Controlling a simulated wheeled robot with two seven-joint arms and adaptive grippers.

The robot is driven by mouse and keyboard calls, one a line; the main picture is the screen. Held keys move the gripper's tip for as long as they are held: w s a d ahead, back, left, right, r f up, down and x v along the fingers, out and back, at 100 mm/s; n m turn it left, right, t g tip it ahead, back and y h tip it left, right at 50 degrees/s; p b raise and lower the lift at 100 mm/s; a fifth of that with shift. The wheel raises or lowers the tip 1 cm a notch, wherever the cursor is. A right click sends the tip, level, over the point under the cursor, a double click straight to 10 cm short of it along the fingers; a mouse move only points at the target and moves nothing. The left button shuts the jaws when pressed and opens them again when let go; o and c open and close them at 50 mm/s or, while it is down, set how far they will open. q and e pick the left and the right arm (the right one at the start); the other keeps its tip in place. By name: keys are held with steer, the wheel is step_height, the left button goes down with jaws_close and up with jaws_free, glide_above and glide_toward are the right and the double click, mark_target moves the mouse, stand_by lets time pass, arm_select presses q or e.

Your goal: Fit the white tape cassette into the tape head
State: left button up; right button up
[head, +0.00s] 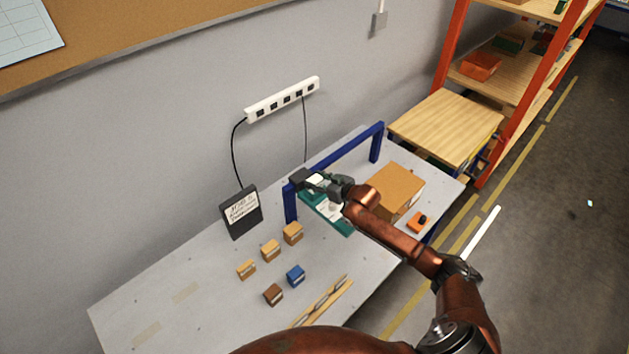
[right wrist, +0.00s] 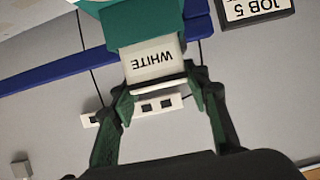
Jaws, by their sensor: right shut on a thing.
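The white tape cassette (right wrist: 155,64), lettered WHITE, sits between the two fingers of my right gripper (right wrist: 160,90) in the right wrist view. My right gripper is shut on it. The cassette's far end meets a teal block (right wrist: 145,28), which looks like the tape head. How deep the cassette sits in it I cannot tell. In the head view, the pale cassette (head: 316,181) shows at the tip of my right gripper (head: 330,186), near the left end of the blue gantry (head: 345,151). My left gripper is not in view.
The teal plotter bed (head: 342,224) lies below the gripper. Several small boxes, including a blue one (head: 295,275), stand on the table (head: 190,318) at front left. A cardboard box (head: 396,190) stands right of the arm. A black sign (head: 241,214) stands at the back.

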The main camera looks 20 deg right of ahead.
steer(key=o, duration=0.8)
steer(key=shift+f, duration=0.15)
steer(key=o, duration=0.4)
steer(key=shift+r, duration=0.3)
steer(key=v, duration=0.5)
steer(key=b+v, duration=0.1)
steer(key=v, duration=0.4)
steer(key=shift+s+d+f, duration=0.15)
steer(key=shift+s, duration=0.15)
steer(key=shift+s+d+r, duration=0.15)
steer(key=shift+s+r, duration=0.2)
steer(key=shift+s, duration=0.25)
steer(key=shift+f, duration=0.1)
